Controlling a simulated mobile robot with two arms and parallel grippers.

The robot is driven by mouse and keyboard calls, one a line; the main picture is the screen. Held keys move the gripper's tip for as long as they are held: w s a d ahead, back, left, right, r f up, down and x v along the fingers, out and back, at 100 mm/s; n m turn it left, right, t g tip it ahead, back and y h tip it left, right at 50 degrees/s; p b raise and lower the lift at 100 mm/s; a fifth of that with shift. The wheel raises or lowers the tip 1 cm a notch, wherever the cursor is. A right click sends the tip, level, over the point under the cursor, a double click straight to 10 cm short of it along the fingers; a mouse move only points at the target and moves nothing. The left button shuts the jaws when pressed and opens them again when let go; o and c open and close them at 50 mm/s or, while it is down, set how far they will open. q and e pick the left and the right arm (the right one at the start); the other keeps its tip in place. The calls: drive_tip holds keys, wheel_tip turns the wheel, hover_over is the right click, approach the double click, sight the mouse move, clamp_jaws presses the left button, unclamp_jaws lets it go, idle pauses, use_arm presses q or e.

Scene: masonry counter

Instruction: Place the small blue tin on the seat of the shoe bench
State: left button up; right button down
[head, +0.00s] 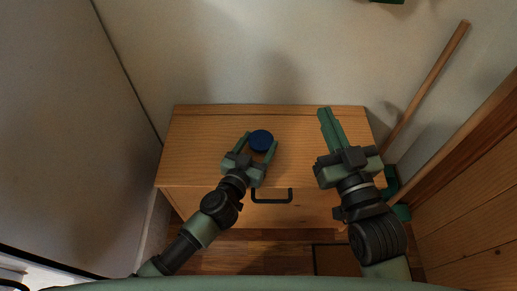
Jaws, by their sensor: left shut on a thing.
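The small blue tin (261,140) is round with a dark blue top. My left gripper (262,143) is shut on it, with one green finger on each side. The tin is over the light wooden top of the shoe bench (205,135), near the middle. I cannot tell whether it touches the seat or is held a little above it. My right gripper (328,118) is over the right part of the seat, with no object visible in it. Its green fingers overlap in this view, so their gap is not clear.
The bench front has a drawer with a dark handle (271,200). A wooden pole (428,85) leans at the right, near a wooden panel (475,200). Green items (393,190) lie beside the bench. The seat's left part is clear.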

use_arm(q)
drive_tip(key=shift+f+b, duration=0.4)
drive_tip(key=shift+f, duration=0.3)
use_arm(e)
drive_tip(key=r+t, duration=0.1)
drive_tip(key=r, duration=0.1)
drive_tip(key=s+r+t+y, duration=0.1)
drive_tip(key=r+t, duration=0.1)
drive_tip(key=r, duration=0.1)
drive_tip(key=shift+s+a+r, duration=0.15)
drive_tip(key=shift+a+r, duration=0.05)
use_arm(q)
drive_tip(key=shift+f, duration=0.1)
drive_tip(key=o, duration=1.7)
drive_tip(key=shift+f, duration=0.1)
drive_tip(key=shift+o, duration=0.2)
use_arm(e)
drive_tip(key=shift+s+r, duration=0.1)
drive_tip(key=shift+r, duration=0.15)
